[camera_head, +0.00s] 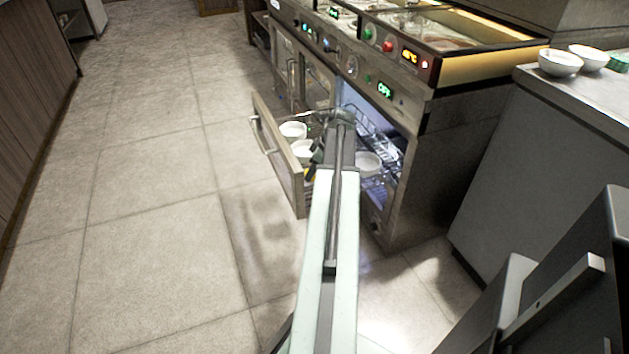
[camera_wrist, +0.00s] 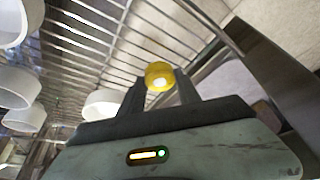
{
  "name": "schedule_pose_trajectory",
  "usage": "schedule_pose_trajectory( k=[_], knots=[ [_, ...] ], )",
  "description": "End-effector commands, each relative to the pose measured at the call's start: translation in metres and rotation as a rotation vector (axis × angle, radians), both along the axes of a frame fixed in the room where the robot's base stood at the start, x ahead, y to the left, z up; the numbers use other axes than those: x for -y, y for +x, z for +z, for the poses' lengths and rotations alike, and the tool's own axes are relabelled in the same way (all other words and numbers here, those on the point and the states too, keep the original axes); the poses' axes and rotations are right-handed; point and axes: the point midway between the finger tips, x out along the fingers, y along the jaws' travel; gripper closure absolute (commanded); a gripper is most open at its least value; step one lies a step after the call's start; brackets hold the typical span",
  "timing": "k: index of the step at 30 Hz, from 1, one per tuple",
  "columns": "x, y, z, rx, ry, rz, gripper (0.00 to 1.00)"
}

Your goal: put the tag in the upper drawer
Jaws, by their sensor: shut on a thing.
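The tag (camera_wrist: 158,75) is a small round yellow piece with a pale centre. In the wrist view my gripper (camera_wrist: 160,84) is shut on it, one dark finger on each side. A pulled-out drawer (camera_head: 278,158) with a tall front panel and bar handle shows in the head view. My gripper (camera_head: 316,158) is over this drawer, partly hidden by my arm. In the wrist view the drawer's wire rack (camera_wrist: 105,38) lies below the tag, with a gap I cannot judge. I cannot tell from the frames whether another drawer lies under this one.
White bowls (camera_head: 293,130) stand in the drawer, and several show at the left of the wrist view (camera_wrist: 18,87). The steel cooking unit (camera_head: 440,105) rises behind, and a grey counter (camera_head: 560,120) with bowls is at right. The tiled floor (camera_head: 150,220) at left is clear.

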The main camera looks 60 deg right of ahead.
Motion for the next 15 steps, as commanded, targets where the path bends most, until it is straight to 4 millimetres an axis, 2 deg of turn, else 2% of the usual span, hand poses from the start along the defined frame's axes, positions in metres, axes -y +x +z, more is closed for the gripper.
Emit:
schedule_pose_trajectory(
  k=[1,4,15],
  knots=[
    [0.0,0.0,-0.016,0.0,0.0,0.0,1.0],
    [0.0,0.0,-0.032,0.0,0.0,-0.001,1.0],
    [0.0,-0.001,-0.033,0.0,-0.001,-0.001,1.0]
  ],
)
